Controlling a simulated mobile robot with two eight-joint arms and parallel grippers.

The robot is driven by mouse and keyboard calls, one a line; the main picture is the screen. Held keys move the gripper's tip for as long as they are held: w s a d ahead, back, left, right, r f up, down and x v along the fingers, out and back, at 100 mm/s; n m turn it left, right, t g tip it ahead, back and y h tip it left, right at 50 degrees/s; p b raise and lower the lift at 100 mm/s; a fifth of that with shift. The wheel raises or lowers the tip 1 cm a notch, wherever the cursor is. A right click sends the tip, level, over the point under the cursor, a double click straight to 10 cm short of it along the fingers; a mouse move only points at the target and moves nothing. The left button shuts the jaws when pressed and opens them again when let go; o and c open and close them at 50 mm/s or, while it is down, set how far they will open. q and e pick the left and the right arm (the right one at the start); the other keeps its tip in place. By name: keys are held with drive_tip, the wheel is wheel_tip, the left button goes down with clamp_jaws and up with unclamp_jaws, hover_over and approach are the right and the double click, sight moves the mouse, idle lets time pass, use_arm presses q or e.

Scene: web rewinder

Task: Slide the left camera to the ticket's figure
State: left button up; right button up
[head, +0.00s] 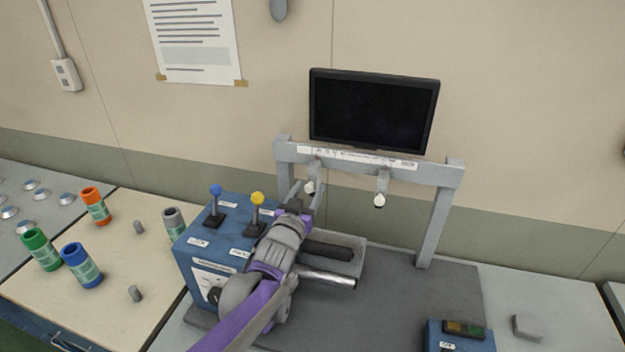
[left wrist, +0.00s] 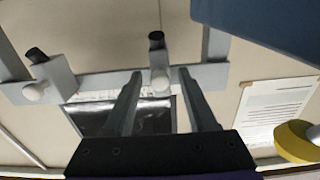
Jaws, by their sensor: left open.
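The left camera (head: 309,187) is a small grey holder with a white round end, hanging from the grey crossbar (head: 440,172) of a frame. My left gripper (head: 308,188) is open, with its fingers up around this camera. In the left wrist view, the left camera (left wrist: 159,75) shows between the two spread fingers (left wrist: 161,78); contact cannot be told. A second camera (head: 381,190) hangs further right on the bar and shows at the left in the left wrist view (left wrist: 38,85). A white marked strip (head: 350,157) runs along the bar; its figures are unreadable. My right gripper is not in view.
A dark monitor (head: 372,110) stands behind the bar. A blue box (head: 190,262) with blue and yellow levers stands beside my left arm. A printed sheet (head: 194,40) is taped to the wall; its text is unreadable. Coloured cylinders stand at left.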

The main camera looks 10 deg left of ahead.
sight(312, 181)
use_arm(q)
drive_tip(key=shift+w+d, duration=0.1)
drive_tip(key=shift+w, duration=1.9)
clamp_jaws()
